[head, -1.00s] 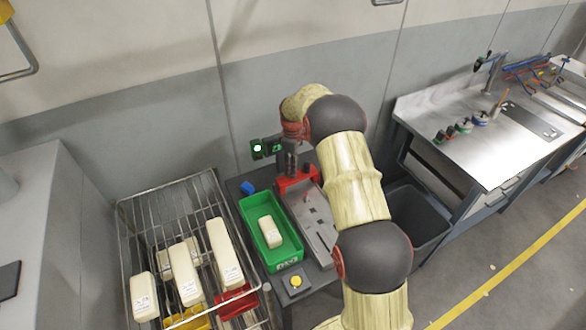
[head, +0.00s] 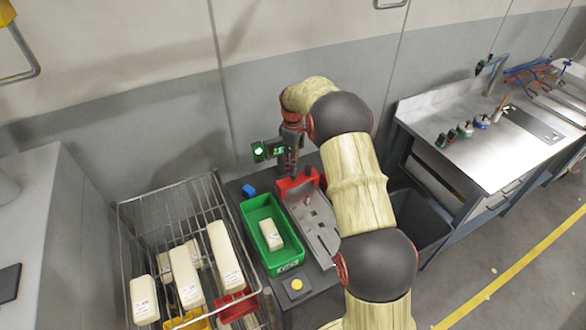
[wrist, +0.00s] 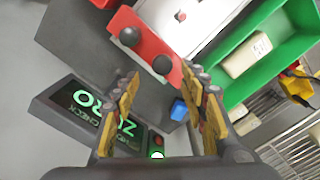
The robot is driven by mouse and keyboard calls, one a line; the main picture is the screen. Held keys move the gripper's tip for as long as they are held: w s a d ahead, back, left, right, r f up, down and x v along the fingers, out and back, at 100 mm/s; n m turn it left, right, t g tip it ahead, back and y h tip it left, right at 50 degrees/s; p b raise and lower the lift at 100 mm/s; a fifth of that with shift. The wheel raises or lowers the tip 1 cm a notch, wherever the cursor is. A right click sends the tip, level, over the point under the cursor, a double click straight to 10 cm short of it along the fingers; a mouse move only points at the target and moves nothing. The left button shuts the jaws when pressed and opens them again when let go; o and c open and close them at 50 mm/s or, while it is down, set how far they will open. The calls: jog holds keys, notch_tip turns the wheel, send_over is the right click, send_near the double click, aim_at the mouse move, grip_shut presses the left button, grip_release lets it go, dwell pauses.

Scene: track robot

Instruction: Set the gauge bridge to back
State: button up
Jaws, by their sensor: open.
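The gauge bridge is a red bar with dark round knobs, across the back end of a grey metal gauge plate (head: 316,229). It shows in the head view (head: 297,184) and at the top of the wrist view (wrist: 149,45). My gripper (head: 290,170) points down close behind the bridge in the head view. In the wrist view my gripper (wrist: 163,92) has its yellow-padded fingers spread wide with nothing between them. The bridge lies beyond the fingertips; I cannot tell whether they touch it. My wrist partly hides the back of the bench in the head view.
A green bin (head: 277,259) holding a pale block (head: 270,234) stands left of the plate. A lit display (wrist: 92,112) reading ZERO stands close to my fingers. A blue block (head: 249,190) and a yellow button (head: 296,285) are nearby. A wire rack (head: 133,205) stands left.

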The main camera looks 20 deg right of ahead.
notch_tip(320, 180, up, 7)
dwell(0.3)
jog(key=shift+r, duration=0.1)
dwell(0.4)
